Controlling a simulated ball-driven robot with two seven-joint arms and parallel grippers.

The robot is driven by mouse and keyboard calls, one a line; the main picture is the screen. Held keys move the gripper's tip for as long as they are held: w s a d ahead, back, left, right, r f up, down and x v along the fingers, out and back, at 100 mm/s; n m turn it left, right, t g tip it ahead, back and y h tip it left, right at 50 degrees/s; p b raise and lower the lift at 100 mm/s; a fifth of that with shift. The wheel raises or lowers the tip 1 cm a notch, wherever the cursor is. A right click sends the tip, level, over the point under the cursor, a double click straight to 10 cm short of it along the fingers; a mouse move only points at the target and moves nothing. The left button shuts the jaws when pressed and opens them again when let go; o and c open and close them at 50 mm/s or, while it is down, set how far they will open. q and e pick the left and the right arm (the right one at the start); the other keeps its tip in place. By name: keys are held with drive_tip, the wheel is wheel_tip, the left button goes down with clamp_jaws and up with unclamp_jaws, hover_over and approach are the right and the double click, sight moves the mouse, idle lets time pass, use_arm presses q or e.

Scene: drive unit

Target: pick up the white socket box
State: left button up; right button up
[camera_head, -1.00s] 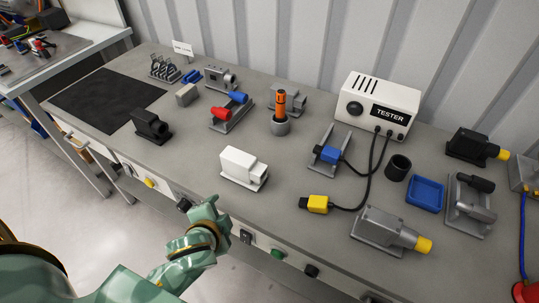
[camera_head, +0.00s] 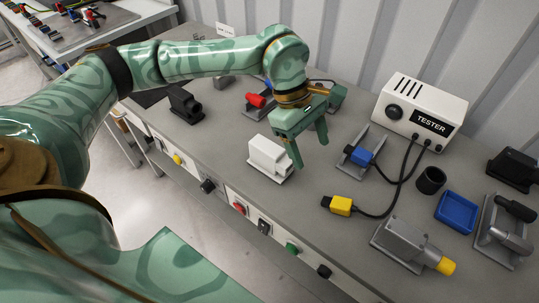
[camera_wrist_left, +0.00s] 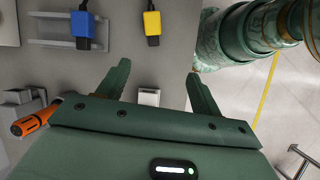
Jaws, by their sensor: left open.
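The white socket box (camera_head: 268,158) sits upright on the grey bench near its front edge. My left gripper (camera_head: 311,153) points down just to the right of the box and above the bench, open and empty. In the left wrist view, the white box (camera_wrist_left: 148,97) shows partly between the spread fingers (camera_wrist_left: 158,69), close to the gripper's palm edge, which hides the rest of it. I cannot tell whether the fingers touch the box; it looks apart from them. My right gripper is not in view.
A blue connector (camera_head: 359,156) in a grey bracket and a yellow connector (camera_head: 341,205) lie right of the gripper, cabled to the white tester (camera_head: 420,106). A black housing (camera_head: 185,102) stands left. A grey unit with yellow tip (camera_head: 402,245) is at front right.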

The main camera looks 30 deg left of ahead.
sight(269, 146)
use_arm(q)
drive_tip(key=w+a+r+n+y, duration=0.1)
drive_tip(key=a+y, duration=0.1)
drive_tip(key=a, duration=0.4)
drive_tip(key=w+a+r+y, duration=0.1)
drive_tip(key=a+r+y, duration=0.15)
drive_tip(key=a, duration=0.35)
wheel_tip(269, 146, down, 11)
drive_tip(key=b, duration=0.3)
drive_tip(key=shift+a+r, duration=0.1)
drive_tip(key=shift+r, duration=0.05)
drive_tip(key=f, duration=0.2)
drive_tip(key=f+b, duration=0.1)
drive_tip(key=f, duration=0.1)
drive_tip(key=f+b, duration=0.1)
drive_tip(key=f, duration=0.1)
drive_tip(key=shift+w, duration=0.35)
drive_tip(key=shift+r, duration=0.1)
drive_tip(key=c, duration=1.3)
drive_tip(key=shift+o, duration=0.2)
